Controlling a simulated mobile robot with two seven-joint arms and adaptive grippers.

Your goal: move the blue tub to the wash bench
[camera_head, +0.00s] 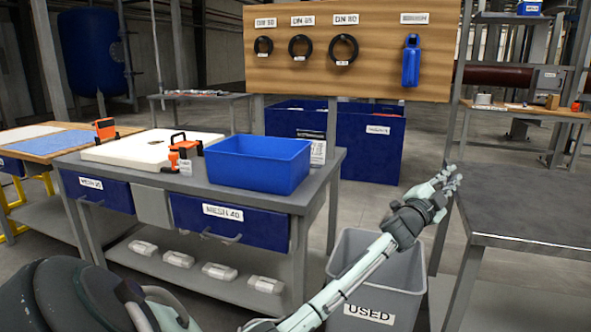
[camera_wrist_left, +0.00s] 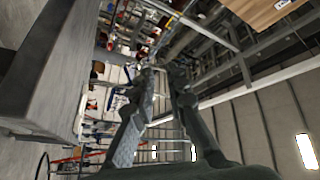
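The blue tub (camera_head: 258,163) stands upright on the right end of the grey workbench (camera_head: 330,165) with drawers. It looks empty as far as I can see inside. My left gripper (camera_head: 456,175) is well to the right of the tub, above the grey bin and near a dark-topped bench (camera_head: 530,210). In the left wrist view its two fingers (camera_wrist_left: 163,72) stand apart with nothing between them. No label marks the wash bench, so I cannot tell which bench it is. My right gripper is out of view.
A grey bin (camera_head: 372,308) labelled USED stands on the floor between the benches. A white plate (camera_head: 150,148) with orange-and-black clamps lies left of the tub. A board (camera_head: 345,75) with rings and a large blue crate (camera_head: 370,150) stand behind. The dark bench top looks clear.

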